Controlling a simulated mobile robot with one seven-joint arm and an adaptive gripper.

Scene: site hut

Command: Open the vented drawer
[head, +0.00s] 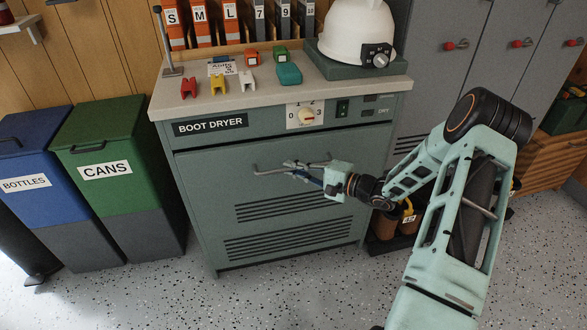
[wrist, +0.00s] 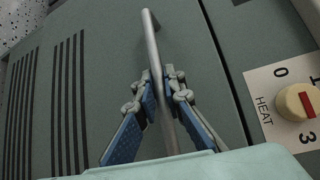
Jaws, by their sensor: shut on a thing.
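The vented drawer (head: 215,190) is the wide grey-green front of the boot dryer, with two groups of dark slots low on it. It looks shut or nearly so, with a thin dark seam along its top. Its metal bar handle (head: 265,171) runs across the upper part of the front. My gripper (head: 293,166) is at the middle of the handle. In the wrist view, my blue-padded fingers (wrist: 160,88) close on both sides of the bar handle (wrist: 149,35). The part of the bar between the fingers is partly hidden.
Above the drawer is a panel with a heat dial (head: 307,117) and a green switch (head: 342,108). Clips and a white helmet (head: 357,35) sit on top. A green cans bin (head: 112,140) stands left. Boots (head: 385,223) stand right. The floor (head: 300,290) in front is clear.

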